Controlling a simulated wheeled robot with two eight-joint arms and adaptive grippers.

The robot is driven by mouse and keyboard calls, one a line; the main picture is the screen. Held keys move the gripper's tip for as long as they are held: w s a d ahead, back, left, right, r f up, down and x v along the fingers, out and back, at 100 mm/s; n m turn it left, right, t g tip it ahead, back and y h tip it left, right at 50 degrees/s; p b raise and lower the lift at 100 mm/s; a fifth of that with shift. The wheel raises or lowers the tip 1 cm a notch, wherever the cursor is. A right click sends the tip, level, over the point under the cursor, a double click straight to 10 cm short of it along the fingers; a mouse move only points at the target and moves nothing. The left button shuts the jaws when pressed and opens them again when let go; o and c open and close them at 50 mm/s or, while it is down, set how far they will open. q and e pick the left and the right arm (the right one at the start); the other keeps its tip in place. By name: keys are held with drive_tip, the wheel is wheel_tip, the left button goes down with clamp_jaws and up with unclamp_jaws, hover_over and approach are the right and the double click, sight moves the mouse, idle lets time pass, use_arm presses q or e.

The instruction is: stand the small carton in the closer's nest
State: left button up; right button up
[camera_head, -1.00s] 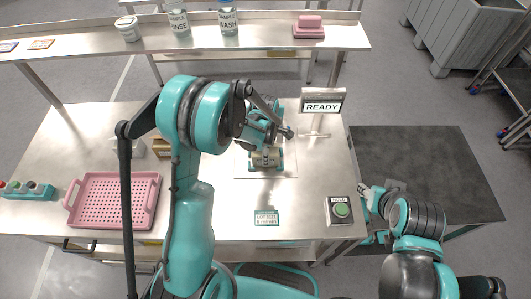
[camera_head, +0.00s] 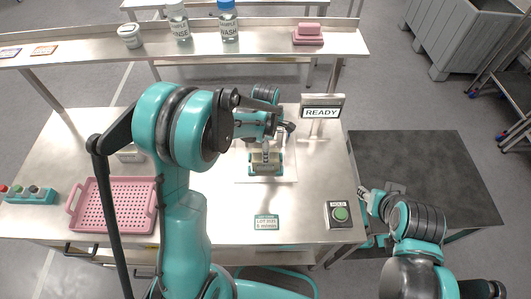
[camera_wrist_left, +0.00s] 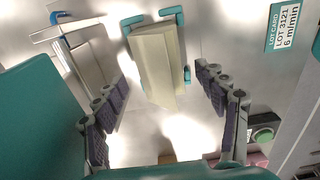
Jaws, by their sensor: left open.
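The small cream carton (camera_wrist_left: 157,65) is in the closer's nest (camera_wrist_left: 184,75), between teal corner pieces in the left wrist view. In the head view the carton (camera_head: 264,157) shows upright in the teal nest (camera_head: 266,171), partly hidden by my left gripper (camera_head: 268,142). In the left wrist view my left gripper (camera_wrist_left: 165,105) is open. Its fingers are spread wide, one on each side of the carton and apart from it. My right gripper (camera_head: 366,197) is by the table's right edge, far from the nest; its fingers are too small to read.
A READY sign (camera_head: 321,112) stands behind and right of the nest. A lot card (camera_head: 266,222) and a green button box (camera_head: 340,214) lie in front. A pink perforated tray (camera_head: 113,205) and a white box (camera_head: 131,153) are at left. Bottles stand on the rear shelf (camera_head: 265,43).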

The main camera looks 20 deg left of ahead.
use_arm(q)
drive_tip(key=shift+r, duration=0.85)
drive_tip(key=s+a+r+m+t, duration=0.2)
drive_tip(key=s+r+m+t, duration=0.5)
drive_tip(key=s+r+m, duration=0.7)
drive_tip(key=shift+s+a+m, duration=0.4)
drive_tip(key=shift+s+m, duration=1.05)
drive_tip(key=shift+m, duration=2.15)
